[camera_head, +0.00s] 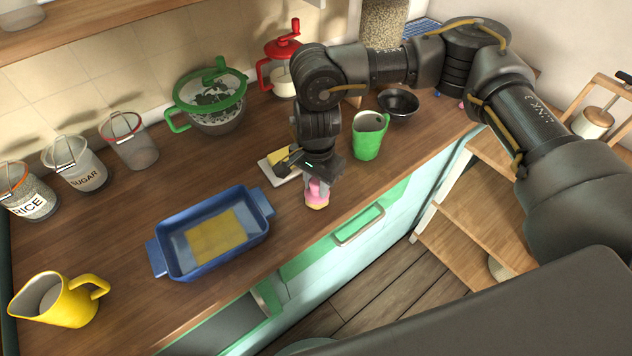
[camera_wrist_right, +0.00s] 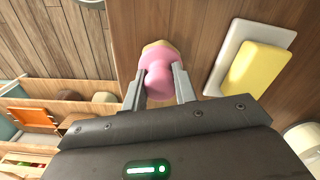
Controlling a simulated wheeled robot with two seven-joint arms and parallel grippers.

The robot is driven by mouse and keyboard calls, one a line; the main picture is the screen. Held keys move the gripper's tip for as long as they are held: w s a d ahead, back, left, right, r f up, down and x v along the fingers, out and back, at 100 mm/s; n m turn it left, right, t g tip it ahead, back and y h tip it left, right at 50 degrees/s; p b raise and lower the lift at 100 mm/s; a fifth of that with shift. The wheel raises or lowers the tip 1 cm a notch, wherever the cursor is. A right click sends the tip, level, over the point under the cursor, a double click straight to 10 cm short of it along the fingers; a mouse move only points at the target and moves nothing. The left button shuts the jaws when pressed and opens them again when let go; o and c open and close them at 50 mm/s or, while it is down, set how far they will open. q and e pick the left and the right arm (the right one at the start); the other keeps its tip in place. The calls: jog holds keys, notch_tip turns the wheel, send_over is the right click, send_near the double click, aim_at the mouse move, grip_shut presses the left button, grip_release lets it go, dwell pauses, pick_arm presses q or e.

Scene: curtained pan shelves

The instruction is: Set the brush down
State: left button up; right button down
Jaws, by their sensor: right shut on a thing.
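The brush (camera_head: 317,194) is pink with a yellowish end. My right gripper (camera_head: 308,178) is shut on it near the front edge of the wooden counter (camera_head: 130,200). In the right wrist view the brush (camera_wrist_right: 157,68) sits between the two fingers of the right gripper (camera_wrist_right: 158,88), its yellowish end pointing away from the gripper. In the head view the brush points down with its yellowish end low, at or just above the counter; I cannot tell whether it touches. My left gripper is not in view.
A blue baking dish (camera_head: 262,200) with a yellow sheet stands left of the brush. A white butter dish (camera_head: 268,172) and a green mug (camera_head: 369,136) are close by. A yellow pitcher (camera_head: 62,302) stands at the front left. The counter edge drops off just in front.

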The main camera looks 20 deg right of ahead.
jog(key=shift+f+b, duration=0.3)
jog(key=shift+b, duration=0.05)
jog(key=c, duration=1)
grip_release()
jog(key=shift+c, duration=0.2)
jog(key=shift+r, duration=0.1)
notch_tip(320, 180, up, 11)
jog(key=shift+f+b, duration=0.15)
jog(key=shift+b, duration=0.9)
grip_shut()
